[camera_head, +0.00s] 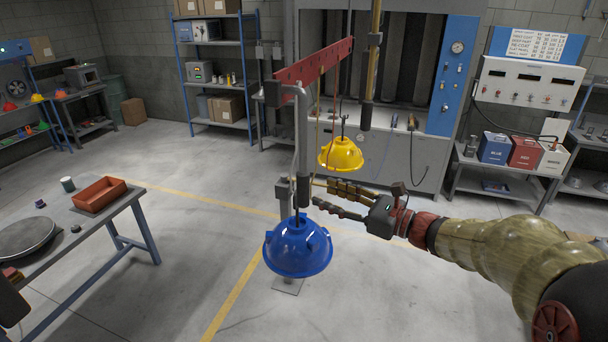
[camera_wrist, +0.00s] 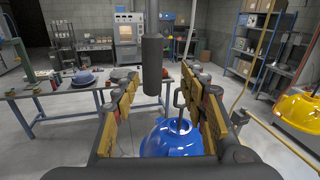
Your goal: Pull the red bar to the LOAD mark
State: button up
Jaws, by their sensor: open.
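The red bar (camera_head: 313,63) is a long beam with holes, hanging high across the middle of the head view. A grey rod (camera_head: 302,130) drops from its near end to a dark sleeve (camera_head: 303,190). My gripper (camera_head: 317,191) is open and level with this sleeve, well below the bar. In the wrist view a dark upright cylinder (camera_wrist: 152,58) shows between the fingers (camera_wrist: 161,78), apparently just beyond the tips; contact cannot be told. A blue hood (camera_head: 298,248) hangs below, also in the wrist view (camera_wrist: 170,138). I cannot make out a LOAD mark.
A yellow hood (camera_head: 341,154) hangs behind my gripper, at the wrist view's right edge (camera_wrist: 300,108). A brass-coloured post (camera_head: 373,55) hangs right of the bar. A table (camera_head: 130,203) with a red tray (camera_head: 99,194) stands left. The floor between is clear.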

aim_at(308, 189)
jog(key=shift+m, duration=0.3)
jog(key=a, duration=0.1)
jog(key=w+a+p, duration=0.1)
jog(key=a, duration=0.1)
jog(key=w+a, duration=0.1)
jog(key=a, duration=0.1)
jog(key=shift+a+r+p, duration=0.2)
jog(key=shift+r+p, duration=0.15)
jog(key=shift+r, duration=0.05)
jog(key=shift+w+a+f, duration=0.15)
jog(key=shift+w+a, duration=0.45)
jog(key=shift+w, duration=0.05)
jog(key=shift+s, duration=0.1)
jog(key=shift+c, duration=0.2)
grip_shut()
